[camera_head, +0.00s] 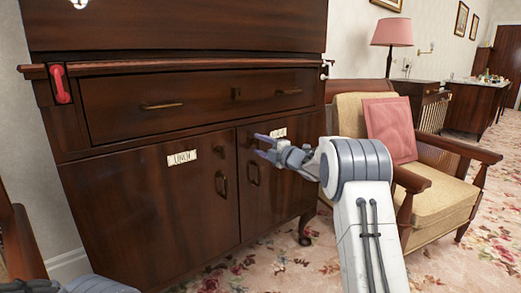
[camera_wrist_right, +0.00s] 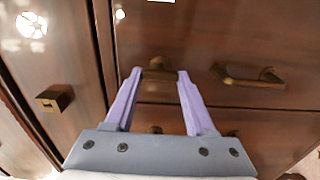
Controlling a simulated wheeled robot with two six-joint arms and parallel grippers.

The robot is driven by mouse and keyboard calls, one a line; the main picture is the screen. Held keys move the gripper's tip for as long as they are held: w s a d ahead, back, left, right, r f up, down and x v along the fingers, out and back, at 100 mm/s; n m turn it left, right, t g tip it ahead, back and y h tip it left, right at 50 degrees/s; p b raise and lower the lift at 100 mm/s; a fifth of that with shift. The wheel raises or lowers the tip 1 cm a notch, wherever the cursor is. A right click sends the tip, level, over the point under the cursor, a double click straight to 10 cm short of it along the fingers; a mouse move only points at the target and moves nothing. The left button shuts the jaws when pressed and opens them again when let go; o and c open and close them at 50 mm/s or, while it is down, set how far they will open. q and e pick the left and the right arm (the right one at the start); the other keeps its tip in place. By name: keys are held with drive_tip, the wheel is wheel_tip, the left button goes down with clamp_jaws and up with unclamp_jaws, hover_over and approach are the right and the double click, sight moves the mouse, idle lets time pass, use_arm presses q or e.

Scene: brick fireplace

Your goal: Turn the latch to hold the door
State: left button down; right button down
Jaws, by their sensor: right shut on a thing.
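The dark wooden cabinet has a left door (camera_head: 160,205) and a right door (camera_head: 285,180), both closed. My right gripper (camera_head: 259,146) reaches in from the right, level with the door tops. In the wrist view its purple fingers (camera_wrist_right: 157,74) are on either side of the latch and shut on it. The fingers hide the latch in the head view. My left gripper's fingers do not show; only a grey arm part shows at bottom left.
Brass handles hang on the left door (camera_head: 221,184) and right door (camera_head: 253,173). A closed drawer (camera_head: 190,100) lies above. A red lever (camera_head: 60,84) is at the cabinet's upper left. An armchair (camera_head: 440,195) with a pink cushion (camera_head: 389,130) stands close on the right.

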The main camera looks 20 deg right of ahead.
idle(0.3)
drive_tip(key=shift+c, duration=1.2)
unclamp_jaws()
drive_tip(key=p+v, duration=0.2)
drive_tip(key=v, duration=0.8)
drive_tip(key=shift+s+p, duration=0.25)
drive_tip(key=shift+p, duration=0.05)
